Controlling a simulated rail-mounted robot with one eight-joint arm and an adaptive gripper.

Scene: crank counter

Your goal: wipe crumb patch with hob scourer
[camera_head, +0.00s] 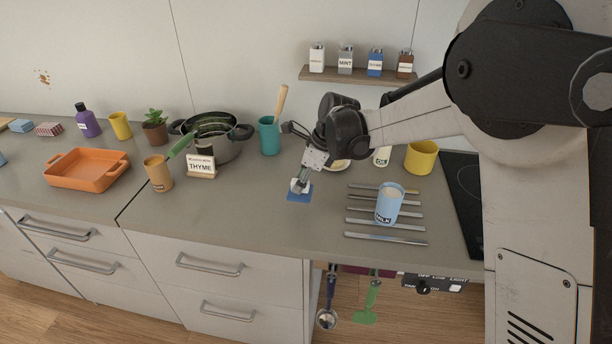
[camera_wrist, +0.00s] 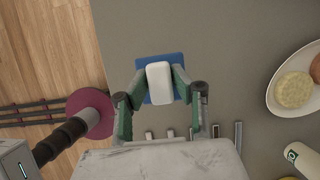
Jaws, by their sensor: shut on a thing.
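The scourer (camera_head: 299,197) is a flat blue pad with a white grip on top, at the middle of the counter. In the wrist view its blue pad (camera_wrist: 173,60) shows beyond the white grip (camera_wrist: 159,84). My gripper (camera_head: 301,186) is shut on the white grip from above; its fingers also show in the wrist view (camera_wrist: 160,82). The pad is at or just above the counter; I cannot tell whether it touches. A patch of brown specks (camera_head: 42,76), perhaps the crumb patch, is on the wall at the far left, well away from my gripper.
Left of the scourer stand a THYME sign (camera_head: 201,166), a tan cup (camera_head: 158,174), a dark pot (camera_head: 218,148) and an orange dish (camera_head: 87,171). To the right are metal bars (camera_head: 385,238) and a blue MILK cup (camera_head: 389,205).

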